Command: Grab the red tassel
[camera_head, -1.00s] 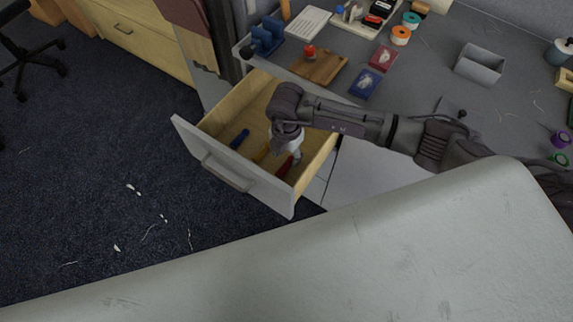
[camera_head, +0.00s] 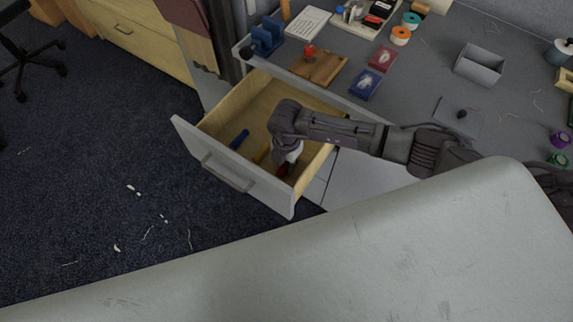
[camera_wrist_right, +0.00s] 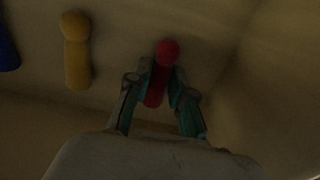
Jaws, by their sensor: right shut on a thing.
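The red tassel (camera_wrist_right: 166,53) has a round head and a narrower body, and lies in the open drawer (camera_head: 226,168). In the head view only a dark red bit of it (camera_head: 283,170) shows under my right gripper (camera_head: 287,166). In the right wrist view my right gripper (camera_wrist_right: 159,92) has its fingers on both sides of the tassel's body, shut on it, with the head sticking out beyond the tips. My left gripper is not in view.
A yellow tassel-shaped piece (camera_wrist_right: 76,50) and a blue one (camera_head: 239,139) lie to the left in the same drawer. The drawer walls stand close around my right gripper. The grey table (camera_head: 420,85) above carries a wooden board (camera_head: 318,67), boxes and spools.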

